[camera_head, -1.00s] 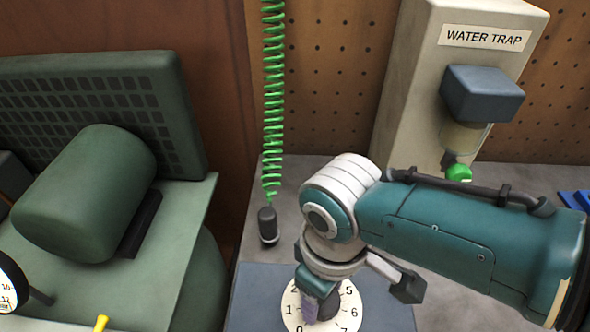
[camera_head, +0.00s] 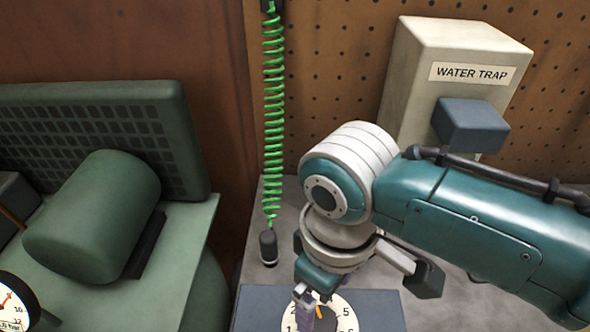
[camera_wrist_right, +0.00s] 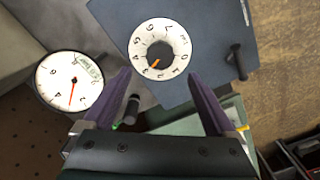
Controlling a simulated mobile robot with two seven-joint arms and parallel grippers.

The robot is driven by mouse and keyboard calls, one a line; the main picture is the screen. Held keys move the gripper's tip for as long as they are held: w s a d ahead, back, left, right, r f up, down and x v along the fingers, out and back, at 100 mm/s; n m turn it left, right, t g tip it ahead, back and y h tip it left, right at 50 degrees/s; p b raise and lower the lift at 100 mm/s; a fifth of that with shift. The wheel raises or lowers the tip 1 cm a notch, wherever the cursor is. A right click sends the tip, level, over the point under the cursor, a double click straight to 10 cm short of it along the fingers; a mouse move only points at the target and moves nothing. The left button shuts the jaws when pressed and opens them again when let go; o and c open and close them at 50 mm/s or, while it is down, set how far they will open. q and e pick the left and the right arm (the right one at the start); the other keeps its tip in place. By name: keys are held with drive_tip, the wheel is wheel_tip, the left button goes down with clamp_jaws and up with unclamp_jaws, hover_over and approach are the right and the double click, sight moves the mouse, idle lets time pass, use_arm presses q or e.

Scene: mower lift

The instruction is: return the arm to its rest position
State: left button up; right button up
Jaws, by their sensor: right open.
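My right arm (camera_head: 470,220) reaches in from the right in the head view, bent at its white and teal wrist joint. My right gripper (camera_head: 313,294) hangs below that joint, over the white numbered dial (camera_head: 344,318). In the right wrist view, the two purple fingers of the gripper (camera_wrist_right: 160,84) are spread apart with nothing between their tips. The dial (camera_wrist_right: 137,46) with its dark knob and orange pointer lies beyond the fingertips, on a blue-grey panel. The pointer aims toward the lower left of the picture. My left gripper is in neither view.
A cream water trap housing (camera_head: 450,50) stands at the back right. A green coiled hose (camera_head: 273,130) hangs beside the wrist joint. A green machine (camera_head: 100,215) fills the left. A round gauge (camera_wrist_right: 70,95) lies left of the fingers in the wrist view.

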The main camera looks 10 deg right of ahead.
wheel_tip(320, 180, up, 2)
drive_tip(key=shift+r, duration=0.1)
idle(0.4)
drive_tip(key=s+a+r+m+t+y, duration=0.1)
drive_tip(key=s+a+r+y, duration=0.1)
drive_tip(key=s, duration=0.3)
drive_tip(key=s+d+r+m+t+h, duration=0.25)
drive_tip(key=s+d+r+m, duration=0.4)
drive_tip(key=d, duration=0.55)
wheel_tip(320, 180, up, 31)
drive_tip(key=n+p, duration=0.2)
drive_tip(key=p, duration=2.8)
drive_tip(key=shift+s+a+f+y, duration=0.2)
drive_tip(key=shift+s+a+y, duration=0.1)
drive_tip(key=shift+s+y, duration=0.1)
